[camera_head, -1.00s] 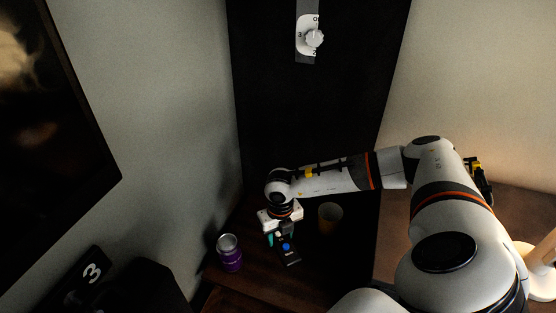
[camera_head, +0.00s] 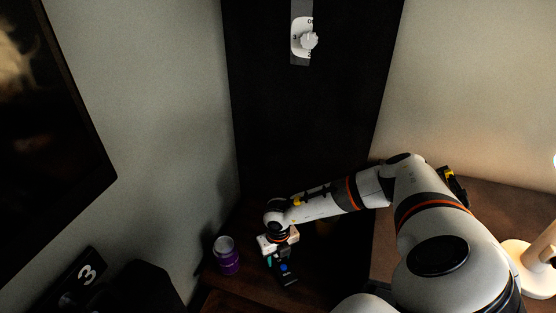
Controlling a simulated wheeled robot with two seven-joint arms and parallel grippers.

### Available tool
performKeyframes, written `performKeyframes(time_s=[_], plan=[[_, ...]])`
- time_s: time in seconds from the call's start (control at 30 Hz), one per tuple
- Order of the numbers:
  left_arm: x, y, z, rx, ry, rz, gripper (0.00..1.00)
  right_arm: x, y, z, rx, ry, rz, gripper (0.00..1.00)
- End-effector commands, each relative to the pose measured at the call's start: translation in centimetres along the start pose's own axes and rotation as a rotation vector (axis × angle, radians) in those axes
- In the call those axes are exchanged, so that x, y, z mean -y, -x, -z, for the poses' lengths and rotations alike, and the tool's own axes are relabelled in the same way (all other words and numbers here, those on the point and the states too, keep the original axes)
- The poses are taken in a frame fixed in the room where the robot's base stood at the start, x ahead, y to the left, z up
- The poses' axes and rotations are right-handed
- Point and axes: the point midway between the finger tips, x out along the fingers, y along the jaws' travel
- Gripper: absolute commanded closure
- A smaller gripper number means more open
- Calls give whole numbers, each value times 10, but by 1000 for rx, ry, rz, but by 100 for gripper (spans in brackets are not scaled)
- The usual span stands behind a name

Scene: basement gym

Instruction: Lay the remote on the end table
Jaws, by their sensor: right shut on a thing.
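The remote (camera_head: 288,278) is a dark bar with a blue button. It is at the jaws of my right gripper (camera_head: 279,261), which is shut on it and points down over a dark wooden surface (camera_head: 247,284), apparently the end table. I cannot tell whether the remote touches the wood. My right arm comes in from the right and covers part of the surface. My left gripper does not show.
A purple can (camera_head: 227,256) stands on the surface to the left of my right gripper. A lamp with a pale base (camera_head: 529,268) stands on a brown top at the right. A dark panel with a dial (camera_head: 307,41) rises behind.

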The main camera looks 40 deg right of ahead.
Motion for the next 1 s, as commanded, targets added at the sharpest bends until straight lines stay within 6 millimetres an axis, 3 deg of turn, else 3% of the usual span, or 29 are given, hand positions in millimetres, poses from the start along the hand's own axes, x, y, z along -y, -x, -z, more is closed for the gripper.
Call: performKeyframes(time_s=[0.03,0.17,0.57,1.0], plan=[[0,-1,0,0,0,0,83,0,-2,0,0,0,0,52],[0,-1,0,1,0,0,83,0,-1,0,0,0,0,31],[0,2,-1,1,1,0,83,0,9,0,-1,1,2,31],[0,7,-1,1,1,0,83,0,96,1,-3,1,1,31]])
